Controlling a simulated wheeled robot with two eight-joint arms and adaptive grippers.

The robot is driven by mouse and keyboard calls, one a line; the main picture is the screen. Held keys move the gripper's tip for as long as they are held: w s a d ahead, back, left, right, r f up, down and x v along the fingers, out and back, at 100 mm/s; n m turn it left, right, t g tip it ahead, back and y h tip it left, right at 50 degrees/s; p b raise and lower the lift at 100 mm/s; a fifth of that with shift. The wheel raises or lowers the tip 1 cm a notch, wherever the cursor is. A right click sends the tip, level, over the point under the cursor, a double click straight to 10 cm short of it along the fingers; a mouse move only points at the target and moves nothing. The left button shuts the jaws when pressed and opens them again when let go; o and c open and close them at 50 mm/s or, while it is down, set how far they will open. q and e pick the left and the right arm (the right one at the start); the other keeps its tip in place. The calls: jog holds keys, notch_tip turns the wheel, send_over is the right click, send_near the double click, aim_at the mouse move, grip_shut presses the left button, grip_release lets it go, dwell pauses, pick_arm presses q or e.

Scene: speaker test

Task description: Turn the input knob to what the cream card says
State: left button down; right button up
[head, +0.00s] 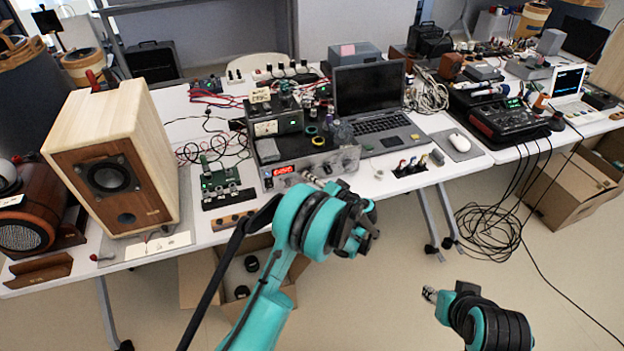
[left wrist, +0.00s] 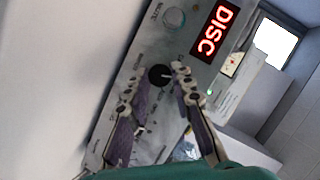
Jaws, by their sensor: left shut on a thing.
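The silver amplifier (head: 343,160) stands on the white table in front of the laptop. Its red display shows small in the head view (head: 284,171) and reads "DISC" in the left wrist view (left wrist: 214,31). The black knob (left wrist: 159,74) sits on its front panel. My left gripper (head: 312,180) is at the panel; the left wrist view shows its fingertips (left wrist: 157,79) on either side of the knob, shut on it. A pale card (head: 160,245) lies before the wooden speaker; its text is too small to read. My right gripper (head: 431,294) is away from the table; its opening is unclear.
A big wooden speaker (head: 120,160) stands at the left. A green circuit board (head: 222,183) lies left of the amplifier. A second, silver round control (left wrist: 173,18) is near the display.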

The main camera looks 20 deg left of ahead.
dwell(0.4)
pick_arm(q)
jog(key=c, duration=1.3)
grip_release()
jog(key=shift+d, duration=0.1)
jog(key=v, duration=1.2)
jog(key=shift+f, duration=0.15)
